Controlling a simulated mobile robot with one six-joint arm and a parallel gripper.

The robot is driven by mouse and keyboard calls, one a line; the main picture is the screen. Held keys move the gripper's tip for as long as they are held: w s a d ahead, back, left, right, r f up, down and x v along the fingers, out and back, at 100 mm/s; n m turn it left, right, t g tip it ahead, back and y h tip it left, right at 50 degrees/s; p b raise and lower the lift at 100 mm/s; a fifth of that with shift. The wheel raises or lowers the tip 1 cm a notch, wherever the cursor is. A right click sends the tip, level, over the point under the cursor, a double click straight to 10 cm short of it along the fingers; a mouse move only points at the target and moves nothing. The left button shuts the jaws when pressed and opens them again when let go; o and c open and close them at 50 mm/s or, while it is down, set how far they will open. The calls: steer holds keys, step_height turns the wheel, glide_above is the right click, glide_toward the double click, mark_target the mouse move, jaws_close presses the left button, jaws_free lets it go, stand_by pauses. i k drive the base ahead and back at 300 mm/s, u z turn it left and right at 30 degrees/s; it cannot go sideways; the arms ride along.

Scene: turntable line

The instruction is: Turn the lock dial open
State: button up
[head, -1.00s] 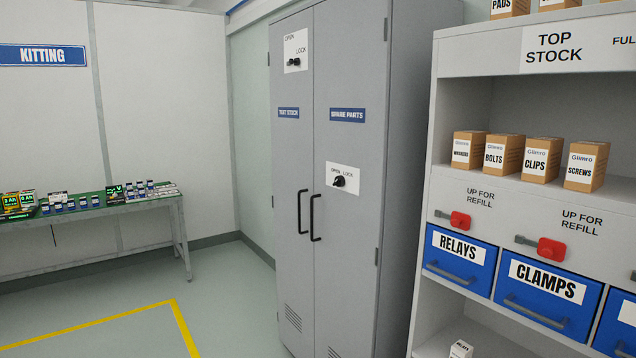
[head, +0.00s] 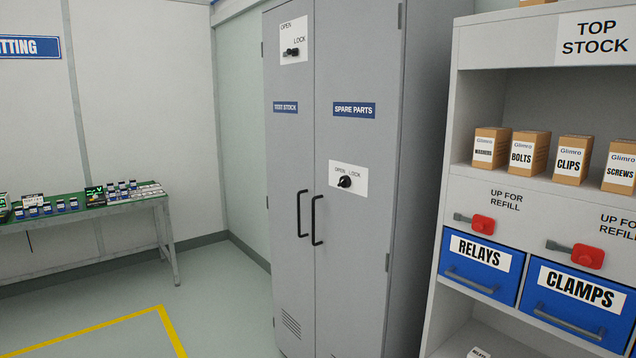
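A tall grey cabinet with two doors stands at the centre of the head view. A black lock dial (head: 345,182) sits on a white plate marked OPEN and LOCK, on the right door labelled SPARE PARTS (head: 354,110). A second black dial (head: 291,52) sits on a similar plate higher up, on the left door labelled TEST STOCK (head: 285,107). The exact pointing of each dial is too small to tell. Both doors are shut, with vertical black handles (head: 316,221) near their meeting edge. My gripper is not in view.
A shelf unit (head: 450,205) with boxes, red levers (head: 482,224) and blue drawers (head: 478,265) stands close on the right. A green-topped kitting table (head: 150,197) is at the left. Clear floor (head: 225,305) with a yellow line lies in front.

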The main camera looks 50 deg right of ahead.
mark_target(344, 180)
steer(key=u, duration=0.15)
steer(key=i, duration=0.95)
steer(key=z, duration=0.05)
